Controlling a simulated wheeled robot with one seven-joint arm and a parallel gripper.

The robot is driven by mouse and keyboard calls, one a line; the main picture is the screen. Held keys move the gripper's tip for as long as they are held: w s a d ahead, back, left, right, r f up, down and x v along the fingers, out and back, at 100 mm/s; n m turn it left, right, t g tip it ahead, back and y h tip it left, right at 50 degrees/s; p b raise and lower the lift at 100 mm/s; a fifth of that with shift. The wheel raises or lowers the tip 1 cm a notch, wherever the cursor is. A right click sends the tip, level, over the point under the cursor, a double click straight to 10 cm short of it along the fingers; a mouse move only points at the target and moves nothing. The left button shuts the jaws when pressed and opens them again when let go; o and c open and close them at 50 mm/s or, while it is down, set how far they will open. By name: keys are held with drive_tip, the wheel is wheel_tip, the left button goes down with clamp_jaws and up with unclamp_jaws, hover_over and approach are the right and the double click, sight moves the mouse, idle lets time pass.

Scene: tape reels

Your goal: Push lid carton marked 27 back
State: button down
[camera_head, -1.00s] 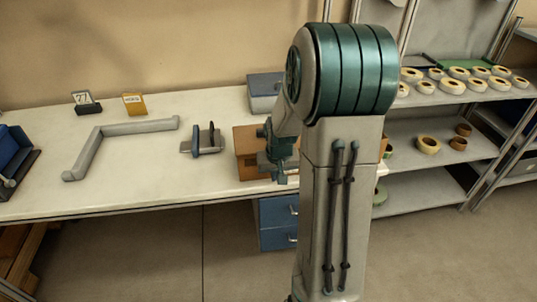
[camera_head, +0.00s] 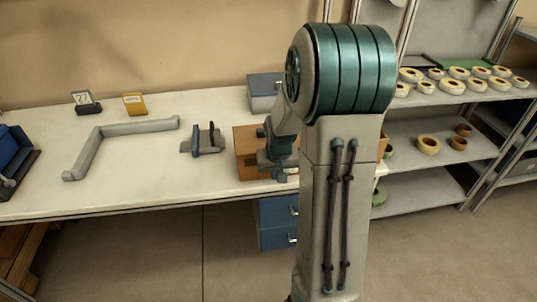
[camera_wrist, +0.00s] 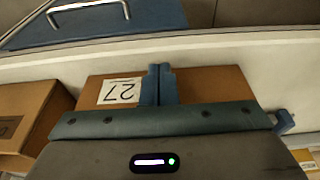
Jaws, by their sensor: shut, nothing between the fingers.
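A brown carton (camera_wrist: 210,84) with a white label reading 27 shows in the wrist view, the number upside down. A brown carton, which appears to be the same one, stands at the front right of the workbench (camera_head: 130,180) in the head view (camera_head: 246,145); my arm hides part of it. My gripper (camera_wrist: 160,72) is shut and empty, its fingers together over the middle of the carton beside the label. I cannot tell whether the fingertips touch it. In the head view my gripper (camera_head: 280,168) is at the carton's right part.
Another brown carton (camera_wrist: 25,112) lies close by at the left in the wrist view. A grey box (camera_head: 264,90) stands behind. A grey angled handle (camera_head: 125,129) and a small holder (camera_head: 204,140) lie left. Blue drawers (camera_head: 278,225) are under the bench edge.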

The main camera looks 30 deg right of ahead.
drive_tip(key=shift+w+d+p, duration=0.4)
drive_tip(key=shift+w+d, duration=0.45)
drive_tip(key=shift+w, duration=2.1)
drive_tip(key=shift+w+d+p, duration=0.4)
drive_tip(key=shift+w+d, duration=0.45)
drive_tip(key=shift+w, duration=2.1)
drive_tip(key=shift+w+d+p, duration=0.4)
drive_tip(key=shift+w+d, duration=0.45)
drive_tip(key=shift+w, duration=2.1)
drive_tip(key=shift+s+a+b, duration=0.3)
drive_tip(key=shift+s+b, duration=0.2)
drive_tip(key=shift+s, duration=0.5)
drive_tip(key=shift+s+a+b, duration=0.25)
drive_tip(key=shift+s+b, duration=0.25)
drive_tip(key=shift+s, duration=0.45)
drive_tip(key=shift+w+d+r+p+v, duration=0.1)
drive_tip(key=shift+w+p+v, duration=0.25)
drive_tip(key=shift+p+v, duration=0.95)
drive_tip(key=shift+w+d+r+p+v, duration=0.1)
drive_tip(key=shift+w+p+v, duration=0.4)
drive_tip(key=shift+v, duration=1.4)
drive_tip(key=shift+w+d+r+p+v, duration=0.15)
drive_tip(key=shift+w+p+v, duration=0.1)
drive_tip(key=shift+p+v, duration=1.1)
drive_tip(key=shift+s+r+b, duration=0.1)
drive_tip(key=shift+r+b, duration=0.15)
drive_tip(key=shift+b, duration=0.05)
drive_tip(key=shift+a, duration=0.1)
